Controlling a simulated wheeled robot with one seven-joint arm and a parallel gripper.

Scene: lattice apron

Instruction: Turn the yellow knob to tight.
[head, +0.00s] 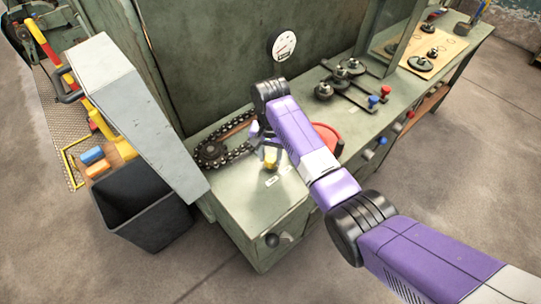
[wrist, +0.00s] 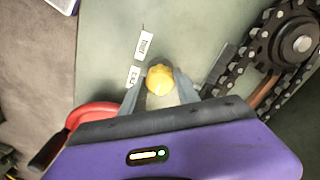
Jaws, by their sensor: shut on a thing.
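The yellow knob (wrist: 159,80) is on the green bench top, between the fingers of my gripper (wrist: 160,88) in the wrist view. The fingers are shut on it from both sides. Two small white labels (wrist: 147,45) lie on the bench beside the knob; their lettering is too small to read surely. In the head view, the yellow knob (head: 270,158) shows near the front of the bench, below my gripper (head: 266,150), partly hidden by my arm. The knob's pointing direction cannot be told.
A chain on a sprocket (head: 213,151) lies close to the left of the knob. A red round part (head: 328,138) sits to its right, partly behind my arm. A gauge (head: 283,44) is on the back panel. A dark bin (head: 143,205) stands at the front left.

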